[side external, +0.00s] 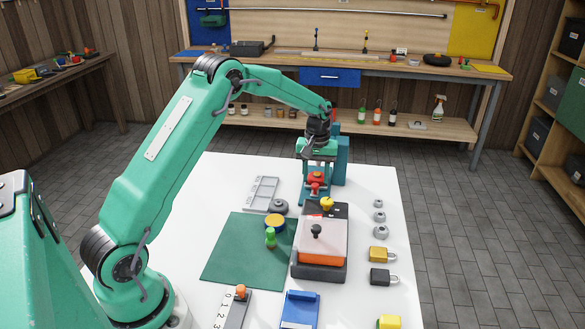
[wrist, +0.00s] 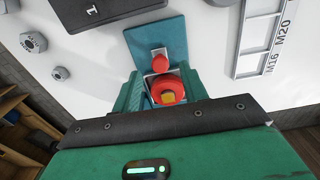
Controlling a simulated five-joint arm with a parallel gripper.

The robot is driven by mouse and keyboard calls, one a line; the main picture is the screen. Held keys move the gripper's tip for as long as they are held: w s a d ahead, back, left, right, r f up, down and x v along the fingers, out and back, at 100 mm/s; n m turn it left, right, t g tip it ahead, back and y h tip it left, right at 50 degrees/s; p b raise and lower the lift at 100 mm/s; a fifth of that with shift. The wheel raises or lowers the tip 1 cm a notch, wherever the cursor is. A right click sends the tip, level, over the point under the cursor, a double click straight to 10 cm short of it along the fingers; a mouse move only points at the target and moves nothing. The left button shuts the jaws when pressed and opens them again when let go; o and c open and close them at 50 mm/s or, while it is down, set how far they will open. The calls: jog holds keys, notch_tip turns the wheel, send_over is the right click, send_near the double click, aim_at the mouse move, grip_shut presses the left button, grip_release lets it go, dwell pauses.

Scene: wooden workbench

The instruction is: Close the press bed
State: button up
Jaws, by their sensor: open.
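The teal press stands at the far end of the white table, with its upright column (side external: 342,165) behind and right of my gripper. Its flat teal bed (side external: 306,198) extends toward the near side; in the wrist view the bed (wrist: 158,32) is a plate with a red knob (wrist: 160,62) near its edge. A round red part (wrist: 168,90) with a small yellow square lies below the knob in that view, between my fingers. My gripper (side external: 318,163) points down above these red parts, open. Whether the fingers touch anything, and how far out the bed is, I cannot tell.
A box with a clear lid (side external: 322,232) stands just in front of the press. A grey sorting tray (side external: 262,192) lies to the left, several nuts (side external: 379,216) to the right. A green mat (side external: 236,262) with small items lies nearer. The far right table edge is clear.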

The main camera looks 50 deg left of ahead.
jog(key=shift+r, duration=2.75)
